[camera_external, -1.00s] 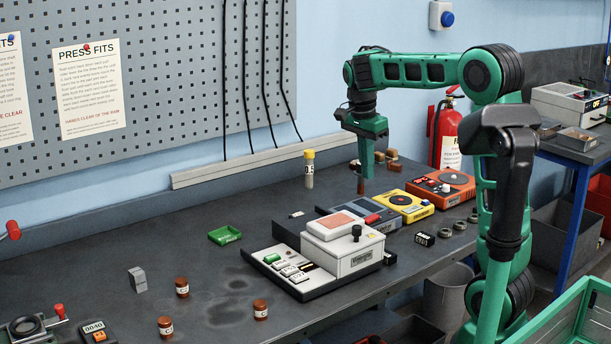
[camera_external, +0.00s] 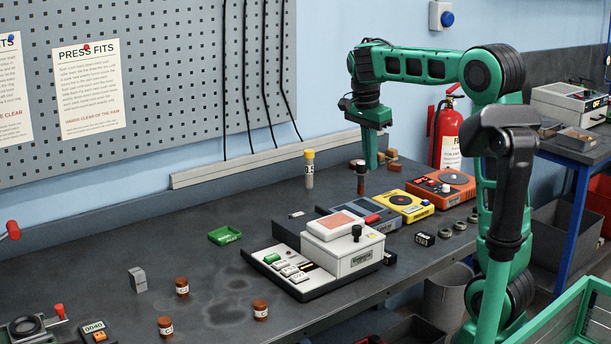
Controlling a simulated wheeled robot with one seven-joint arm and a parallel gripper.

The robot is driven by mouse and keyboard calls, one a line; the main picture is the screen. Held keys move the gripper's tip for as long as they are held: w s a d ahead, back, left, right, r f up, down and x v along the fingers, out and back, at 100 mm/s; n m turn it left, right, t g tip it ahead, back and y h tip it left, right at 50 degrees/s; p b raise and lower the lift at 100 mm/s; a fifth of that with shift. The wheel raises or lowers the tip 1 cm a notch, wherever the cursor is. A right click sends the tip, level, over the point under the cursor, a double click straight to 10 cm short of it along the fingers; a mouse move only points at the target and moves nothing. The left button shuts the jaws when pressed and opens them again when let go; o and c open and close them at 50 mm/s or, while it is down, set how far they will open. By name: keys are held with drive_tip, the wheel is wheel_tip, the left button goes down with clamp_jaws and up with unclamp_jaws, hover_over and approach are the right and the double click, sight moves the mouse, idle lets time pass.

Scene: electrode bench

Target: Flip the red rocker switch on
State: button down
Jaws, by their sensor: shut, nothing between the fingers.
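I cannot pick out a red rocker switch for certain. A small red part (camera_external: 373,218) shows at the right edge of the blue-grey device (camera_external: 352,209), partly behind the white box. The orange device (camera_external: 440,187) with a round dark plate has small controls on its left, too small to read. My gripper (camera_external: 371,167) points down, shut and empty, above the back of the bench.
A white box (camera_external: 342,247) on a black tray stands mid-bench. Several dark rings (camera_external: 445,233) lie near the front right edge. The left middle bench is mostly clear.

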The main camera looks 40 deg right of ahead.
sight(375, 215)
drive_tip(key=shift+f, duration=0.1)
drive_tip(key=f, duration=0.4)
drive_tip(key=d+f, duration=0.1)
drive_tip(key=f, duration=0.4)
drive_tip(key=d+f, duration=0.1)
drive_tip(key=f, duration=0.3)
drive_tip(key=shift+f, duration=0.35)
drive_tip(key=shift+s+f, duration=0.1)
drive_tip(key=shift+f, duration=0.1)
drive_tip(key=shift+a, duration=0.8)
drive_tip(key=shift+r, duration=0.2)
